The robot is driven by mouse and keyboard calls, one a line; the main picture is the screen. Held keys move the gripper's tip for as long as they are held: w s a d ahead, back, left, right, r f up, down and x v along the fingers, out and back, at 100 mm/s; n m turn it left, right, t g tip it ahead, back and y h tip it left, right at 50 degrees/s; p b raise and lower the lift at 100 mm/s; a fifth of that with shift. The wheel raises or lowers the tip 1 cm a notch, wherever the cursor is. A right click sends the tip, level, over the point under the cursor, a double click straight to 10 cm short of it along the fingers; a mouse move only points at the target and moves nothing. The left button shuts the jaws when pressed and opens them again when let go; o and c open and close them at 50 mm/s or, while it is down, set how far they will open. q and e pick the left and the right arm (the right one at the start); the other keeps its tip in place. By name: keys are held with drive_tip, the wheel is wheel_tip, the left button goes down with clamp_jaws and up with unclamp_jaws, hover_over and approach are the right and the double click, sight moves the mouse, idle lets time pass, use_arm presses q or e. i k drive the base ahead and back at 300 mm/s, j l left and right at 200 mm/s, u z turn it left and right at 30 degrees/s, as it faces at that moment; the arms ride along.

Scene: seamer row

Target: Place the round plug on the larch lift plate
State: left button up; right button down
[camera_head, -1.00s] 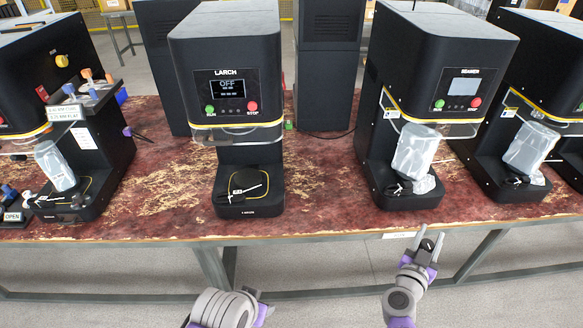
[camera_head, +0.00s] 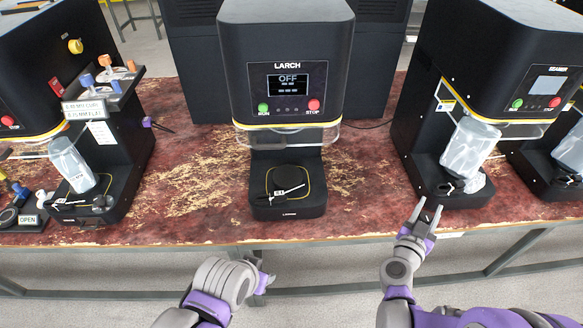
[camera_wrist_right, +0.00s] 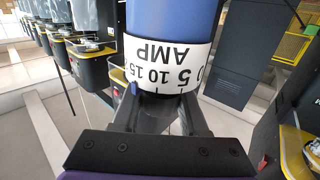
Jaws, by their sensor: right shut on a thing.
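The larch lift plate (camera_head: 285,178) is the dark, yellow-outlined plate at the foot of the black machine (camera_head: 285,65) marked LARCH, whose screen reads OFF. A small pale tag and a thin white mark show on the plate. My right gripper (camera_head: 427,213) is in front of the table's front edge, right of and apart from the plate.
Another black machine (camera_head: 490,60) stands right, with a clear cup (camera_head: 468,150) on its base. A machine at left holds another clear cup (camera_head: 72,165), with a small rack (camera_head: 112,80) of coloured plugs beside it. The worn red table top (camera_head: 365,190) is free beside the larch machine.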

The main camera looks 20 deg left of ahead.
sight(288, 175)
drive_tip(key=i+j, duration=0.1)
drive_tip(key=j, duration=0.3)
drive_tip(key=i+j, duration=0.1)
drive_tip(key=j, duration=0.35)
drive_tip(key=i+j, duration=0.1)
drive_tip(key=j, duration=0.3)
